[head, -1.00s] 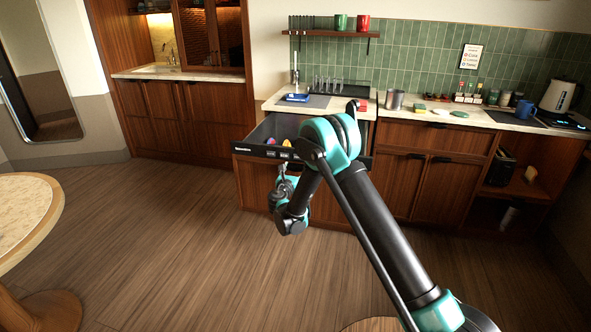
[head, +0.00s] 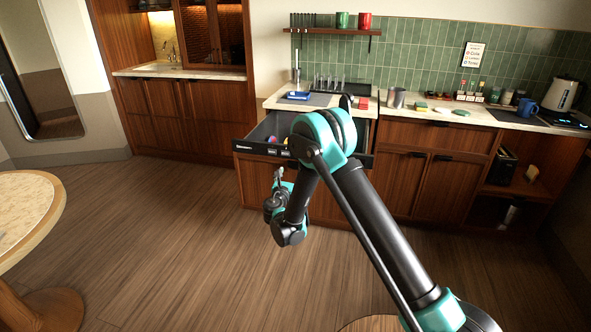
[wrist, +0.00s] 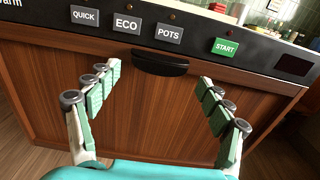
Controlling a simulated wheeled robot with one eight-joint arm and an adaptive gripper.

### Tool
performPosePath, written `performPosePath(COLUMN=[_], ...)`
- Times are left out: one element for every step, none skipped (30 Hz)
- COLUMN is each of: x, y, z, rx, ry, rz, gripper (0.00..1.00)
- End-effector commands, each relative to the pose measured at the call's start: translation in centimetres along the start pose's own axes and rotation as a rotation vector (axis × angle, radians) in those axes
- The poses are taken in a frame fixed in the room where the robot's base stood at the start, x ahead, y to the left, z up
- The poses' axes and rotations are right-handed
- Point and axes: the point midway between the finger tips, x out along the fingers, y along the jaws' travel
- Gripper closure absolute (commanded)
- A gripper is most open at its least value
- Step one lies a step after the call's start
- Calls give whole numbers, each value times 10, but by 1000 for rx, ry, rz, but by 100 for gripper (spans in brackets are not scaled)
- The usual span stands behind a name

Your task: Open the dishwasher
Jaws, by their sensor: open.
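The dishwasher (head: 251,147) is a drawer type with a black control strip over a wood front. It stands pulled out from the counter, with several coloured items inside. In the wrist view its strip (wrist: 60,14) carries QUICK, ECO, POTS and green START buttons. A dark recessed handle (wrist: 160,63) sits below the buttons. My gripper (wrist: 159,76) is open and empty in front of the wood panel, its fingers apart on either side of the handle's line. I see no contact. In the head view my gripper (head: 279,176) is low in front of the dishwasher, partly hidden by my arm.
A round table (head: 40,205) stands at the left. The counter (head: 455,116) at the right holds a metal pot (head: 396,97), a blue mug (head: 526,107) and a kettle (head: 562,94). The wood floor before the dishwasher is clear.

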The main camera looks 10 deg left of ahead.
Motion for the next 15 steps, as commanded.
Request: performPosePath(x=[-11, -17, -25, -30, -35, -40, -44, -48, -52, -54, -56, -57, -58, -59, -60], y=[1, 1, 1, 1, 1, 0, 1, 1, 0, 0, 0, 0, 0, 0, 0], z=[0, 0, 0, 0, 0, 0, 0, 0, 0, 0, 0, 0, 0, 0, 0], rx=[0, 0, 0, 0, 0, 0, 0, 0, 0, 0, 0, 0, 0, 0, 0], ry=[0, 0, 0, 0, 0, 0, 0, 0, 0, 0, 0, 0, 0, 0, 0], rz=[3, 3, 3, 3, 3, 2, 2, 2, 2, 2, 1, 1, 1, 0, 0], gripper=[20, 20, 20, 20, 20, 20, 20, 20, 20, 20, 20, 20, 20, 20, 20])
